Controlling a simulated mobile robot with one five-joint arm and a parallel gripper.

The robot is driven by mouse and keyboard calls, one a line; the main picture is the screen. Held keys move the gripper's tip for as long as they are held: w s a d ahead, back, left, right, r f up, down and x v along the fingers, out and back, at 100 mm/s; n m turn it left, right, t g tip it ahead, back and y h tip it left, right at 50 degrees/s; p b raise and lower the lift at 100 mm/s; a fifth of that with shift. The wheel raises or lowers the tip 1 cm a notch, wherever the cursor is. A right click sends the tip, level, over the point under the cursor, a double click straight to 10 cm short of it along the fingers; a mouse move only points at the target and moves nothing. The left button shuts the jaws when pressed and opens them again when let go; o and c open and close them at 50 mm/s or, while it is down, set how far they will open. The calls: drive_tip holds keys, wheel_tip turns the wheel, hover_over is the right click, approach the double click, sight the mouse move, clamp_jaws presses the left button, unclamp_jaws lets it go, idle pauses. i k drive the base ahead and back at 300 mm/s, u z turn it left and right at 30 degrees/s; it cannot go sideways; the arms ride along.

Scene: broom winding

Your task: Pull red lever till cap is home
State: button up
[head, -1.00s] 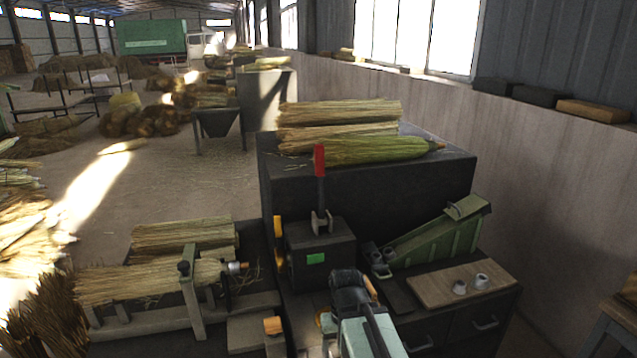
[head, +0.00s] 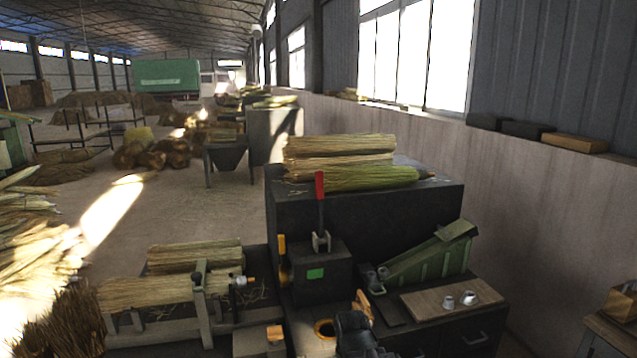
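The red lever (head: 320,186) stands upright in a metal fork on top of a dark box (head: 320,272) with a green label. To its left, a bundle of straw (head: 150,291) lies level in a clamp stand (head: 202,300).
A green sloped chute (head: 428,262) and a wooden board (head: 440,300) with two metal cups stand to the right. Straw bundles (head: 345,160) lie on the dark cabinet behind the lever. An orange ring (head: 324,329) lies beside my gripper. Open floor (head: 170,215) is at left.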

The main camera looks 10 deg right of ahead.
sight(318, 175)
drive_tip(key=u, duration=1.05)
drive_tip(key=i, duration=0.5)
